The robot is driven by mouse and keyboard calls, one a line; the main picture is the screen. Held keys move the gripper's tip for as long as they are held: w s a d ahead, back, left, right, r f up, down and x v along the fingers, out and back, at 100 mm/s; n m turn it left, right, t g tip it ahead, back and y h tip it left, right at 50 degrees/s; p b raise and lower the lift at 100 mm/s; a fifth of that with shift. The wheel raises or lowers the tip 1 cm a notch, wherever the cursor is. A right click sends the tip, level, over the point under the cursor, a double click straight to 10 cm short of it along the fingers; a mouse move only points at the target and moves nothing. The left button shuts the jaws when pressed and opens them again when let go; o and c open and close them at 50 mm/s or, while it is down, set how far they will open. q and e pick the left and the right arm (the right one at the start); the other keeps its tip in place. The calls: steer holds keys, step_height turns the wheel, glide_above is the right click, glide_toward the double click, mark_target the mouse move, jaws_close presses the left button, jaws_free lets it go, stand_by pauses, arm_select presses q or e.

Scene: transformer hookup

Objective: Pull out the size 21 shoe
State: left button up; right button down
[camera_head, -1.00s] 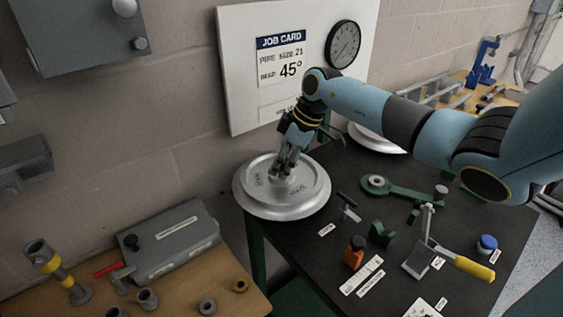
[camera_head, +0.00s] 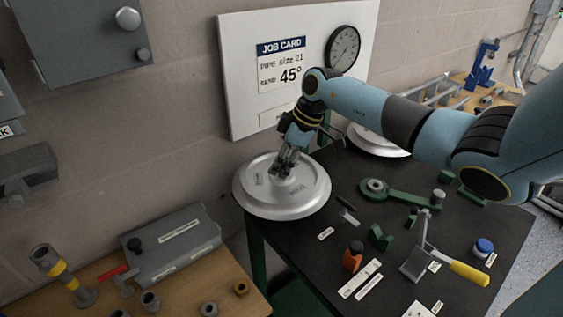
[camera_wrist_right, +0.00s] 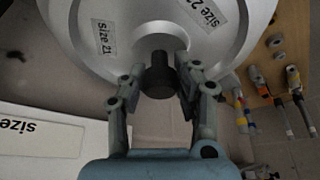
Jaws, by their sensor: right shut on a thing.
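A round silver disc (camera_head: 262,198) sits at the left corner of the black table. In the right wrist view the disc (camera_wrist_right: 108,62) carries a "size 21" label (camera_wrist_right: 105,37) and a second size label (camera_wrist_right: 197,12), partly cut off. My right gripper (camera_head: 283,170) reaches down over the disc's middle. In the right wrist view this gripper (camera_wrist_right: 160,93) is shut on a dark cylindrical piece (camera_wrist_right: 158,77) at the disc's hub. I cannot tell whether this piece is the size 21 shoe. My left gripper is out of view.
A job card (camera_head: 282,65) on the wall board reads pipe size 21, bend 45°. The black table holds a green lever (camera_head: 400,193), an orange bottle (camera_head: 353,257), a yellow-handled tool (camera_head: 468,273) and a blue-capped jar (camera_head: 484,246). A second silver disc (camera_head: 377,143) stands behind my right arm.

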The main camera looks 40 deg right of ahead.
steer(key=shift+r+p, duration=2.25)
steer(key=shift+r, duration=0.15)
steer(key=shift+f, duration=0.1)
